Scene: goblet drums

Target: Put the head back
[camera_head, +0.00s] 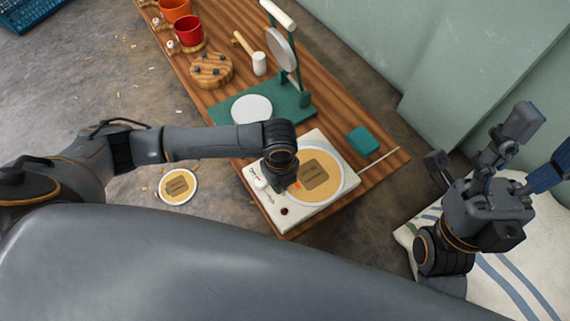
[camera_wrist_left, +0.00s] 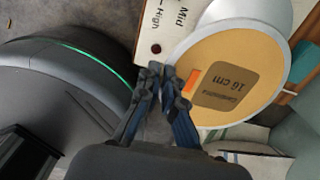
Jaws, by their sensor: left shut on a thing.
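A round tan drum head (camera_head: 315,181) with a pale rim and a brown label lies over a white board on the wooden bench. In the left wrist view the head (camera_wrist_left: 245,55) fills the upper right, with "16 cm" on its label and an orange mark near the fingers. My left gripper (camera_head: 278,178) is over its left edge; in the wrist view its fingertips (camera_wrist_left: 163,76) are together at the rim, shut on the head. Whether the head is lifted is unclear. My right gripper (camera_head: 540,146) is open and empty at the right.
The white board (camera_head: 283,211) carries a dark red knob and lettering. A second labelled disc (camera_head: 178,186) lies on the floor at left. A green stand (camera_head: 300,100), mallet (camera_head: 259,63), wooden holder (camera_head: 211,69), red cup (camera_head: 188,30) and teal block (camera_head: 362,139) are on the bench.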

